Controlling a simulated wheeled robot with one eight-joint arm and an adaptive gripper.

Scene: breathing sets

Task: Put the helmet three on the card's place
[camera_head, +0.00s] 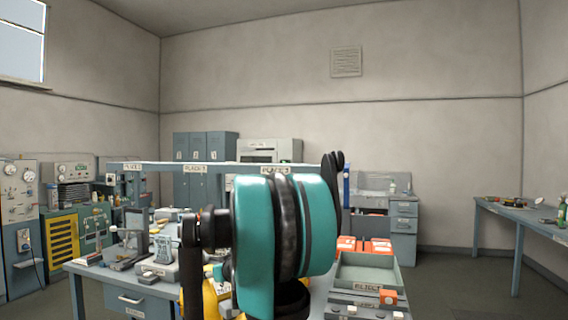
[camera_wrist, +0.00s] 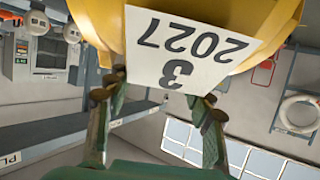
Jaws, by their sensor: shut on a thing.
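A yellow helmet fills the top of the wrist view (camera_wrist: 275,30). A white label on it (camera_wrist: 188,48) reads "3" and "2027", upside down in that view. My gripper (camera_wrist: 160,92) is shut on the helmet, with its two fingers at either side of the label's lower part. In the head view, yellow parts, probably of the helmet (camera_head: 208,298), show low behind my teal arm, which hides my gripper. A raised rail (camera_head: 225,167) over the workbench carries place signs; one (camera_head: 195,169) seems to read "PLACE 3".
The workbench (camera_head: 88,272) is crowded with instruments on the left. Orange boxes (camera_head: 347,243) and a green-grey tray (camera_head: 366,272) marked "REJECT" stand right of my arm. A side table (camera_head: 500,213) stands at the far right, with open floor before it.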

